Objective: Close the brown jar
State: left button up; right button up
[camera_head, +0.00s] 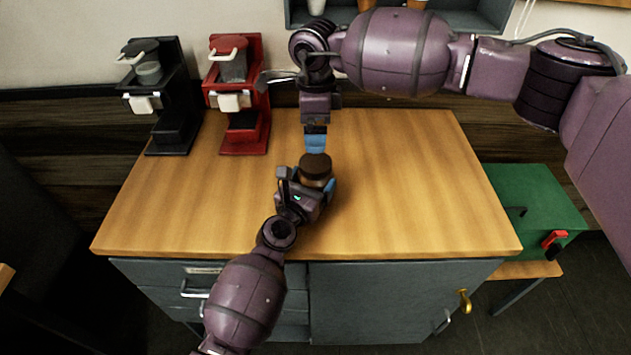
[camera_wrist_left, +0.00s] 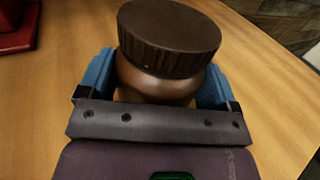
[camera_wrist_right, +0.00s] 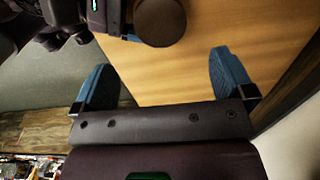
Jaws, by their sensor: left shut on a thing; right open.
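The brown jar (camera_wrist_left: 158,85) stands upright on the wooden counter, with its dark brown ribbed lid (camera_wrist_left: 170,38) on top. The lid also shows in the head view (camera_head: 315,163) and from above in the right wrist view (camera_wrist_right: 160,22). My left gripper (camera_wrist_left: 155,82) is shut on the jar's body, with a blue finger on each side below the lid. My right gripper (camera_wrist_right: 162,82) is open and empty, behind the jar and apart from it. In the head view the right gripper (camera_head: 316,142) points down with blue fingertips. Whether the lid is fully tightened I cannot tell.
A black coffee brewer (camera_head: 172,95) and a red brewer (camera_head: 238,95) stand at the counter's back left. The wooden counter (camera_head: 410,190) is clear on the right. A green box (camera_head: 530,205) stands beyond its right edge. A shelf (camera_head: 470,15) hangs at the back.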

jog(key=shift+r, duration=1.4)
pick_arm(q)
jog(key=o, duration=1.5)
jog(key=shift+o, duration=0.2)
jog(key=v, duration=1)
jog(key=shift+s+a, duration=0.15)
jog(key=shift+s, duration=0.25)
pick_arm(e)
jog(key=shift+s, duration=0.1)
